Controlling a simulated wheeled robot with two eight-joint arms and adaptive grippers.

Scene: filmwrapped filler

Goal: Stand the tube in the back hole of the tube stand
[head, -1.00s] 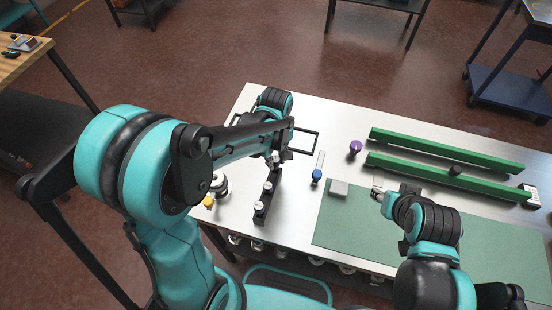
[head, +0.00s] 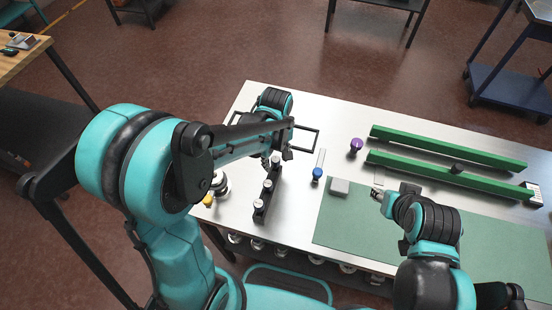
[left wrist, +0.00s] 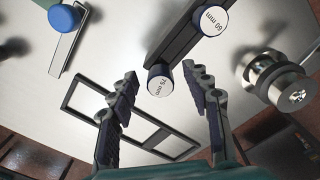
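The tube stand (head: 263,196) is a long black bar on the bench, with white round tops along it. In the left wrist view its bar (left wrist: 180,35) carries a top marked 60 mm (left wrist: 213,20) and, at the far end, a tube top marked 75 mm (left wrist: 160,80). The 75 mm tube (head: 275,160) appears to stand upright at the back end; its lower part is hidden. My left gripper (left wrist: 160,82) is open above it, fingers apart on either side and not touching the top. My right gripper (head: 377,192) is by the green mat; its finger opening is too small to judge.
A blue-capped piece (head: 317,174) and a purple one (head: 356,146) are right of the stand. A black open frame (head: 318,141) lies behind. Metal cylinders (head: 220,185) stand left.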

